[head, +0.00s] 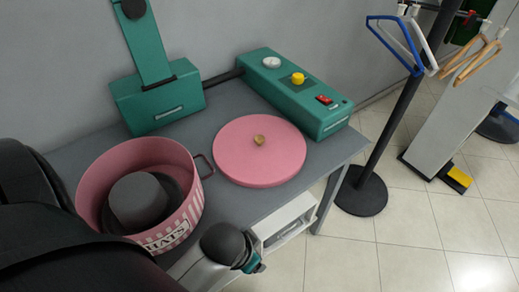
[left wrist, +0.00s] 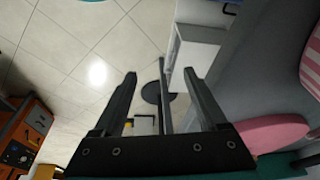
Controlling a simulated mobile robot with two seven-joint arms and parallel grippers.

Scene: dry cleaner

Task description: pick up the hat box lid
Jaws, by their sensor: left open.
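The hat box lid (head: 240,165) is a flat pink disc with a small gold knob (head: 259,140). It lies on the grey table, right of the open hat box (head: 180,222). In the left wrist view the lid (left wrist: 272,133) shows as a pink shape at the lower right. My left gripper (left wrist: 159,75) is open and empty, its fingers pointing over the floor beside the table, apart from the lid. In the head view my left wrist is by the table's front edge, in front of the lid; the fingers cannot be made out there. My right gripper is not in view.
The hat box holds a dark grey hat (head: 138,200). A teal control box (head: 300,95) stands behind the lid, and a teal stand (head: 158,98) behind the hat box. A white shelf unit (head: 287,222) sits under the table (head: 225,205). A hanger stand (head: 362,190) is at the right.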

